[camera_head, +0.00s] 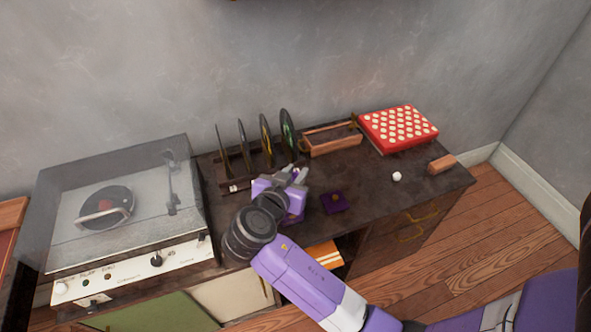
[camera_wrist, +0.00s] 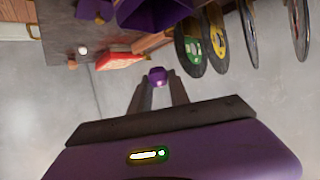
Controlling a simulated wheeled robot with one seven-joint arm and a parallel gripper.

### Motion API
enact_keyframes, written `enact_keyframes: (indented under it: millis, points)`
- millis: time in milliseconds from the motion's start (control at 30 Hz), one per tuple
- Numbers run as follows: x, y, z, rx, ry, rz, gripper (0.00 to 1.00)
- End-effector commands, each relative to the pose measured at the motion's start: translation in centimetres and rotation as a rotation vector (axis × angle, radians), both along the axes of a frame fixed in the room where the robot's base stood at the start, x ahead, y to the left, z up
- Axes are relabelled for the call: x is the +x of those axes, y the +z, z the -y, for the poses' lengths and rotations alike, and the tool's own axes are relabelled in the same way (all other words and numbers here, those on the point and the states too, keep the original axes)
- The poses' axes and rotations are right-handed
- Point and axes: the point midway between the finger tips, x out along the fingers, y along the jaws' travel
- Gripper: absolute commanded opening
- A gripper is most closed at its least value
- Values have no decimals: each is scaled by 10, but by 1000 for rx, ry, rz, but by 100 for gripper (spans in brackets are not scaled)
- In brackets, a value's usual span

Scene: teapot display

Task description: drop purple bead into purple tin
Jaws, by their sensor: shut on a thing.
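My gripper (camera_wrist: 157,82) is shut on a small purple bead (camera_wrist: 157,75), held between its fingertips. In the head view my gripper (camera_head: 297,174) is above the cabinet top, in front of the upright records, and largely hides the bead. In the wrist view a larger purple container (camera_wrist: 152,13), which looks like the tin, shows at the top edge, apart from the bead. A smaller dark purple piece (camera_wrist: 95,9) is beside it. In the head view a flat, dark purple square piece (camera_head: 334,203) lies right of my gripper; I cannot tell whether it is a lid.
Upright records (camera_head: 265,142) stand in a rack behind my gripper. A wooden tray (camera_head: 331,144) and a red box with white dots (camera_head: 398,128) are at the back right. A white ball (camera_head: 396,176) and wooden block (camera_head: 441,164) lie right. A record player (camera_head: 125,225) fills the left.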

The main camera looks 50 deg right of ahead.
Motion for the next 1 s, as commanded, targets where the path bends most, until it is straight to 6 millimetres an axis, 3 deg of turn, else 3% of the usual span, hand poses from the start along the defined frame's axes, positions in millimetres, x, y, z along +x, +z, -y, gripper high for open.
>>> enact_keyframes:
  millis: [100,367,400,500,833,1000]
  points:
    - [0,-9,0,0,0,-1,0]
    - [0,-8,0,0,0,0,0]
    - [0,-8,0,0,0,0,28]
    - [0,-8,0,0,0,0,48]
    - [0,-8,-1,0,1,0,48]
    - [-4,-2,-17,0,2,2,48]
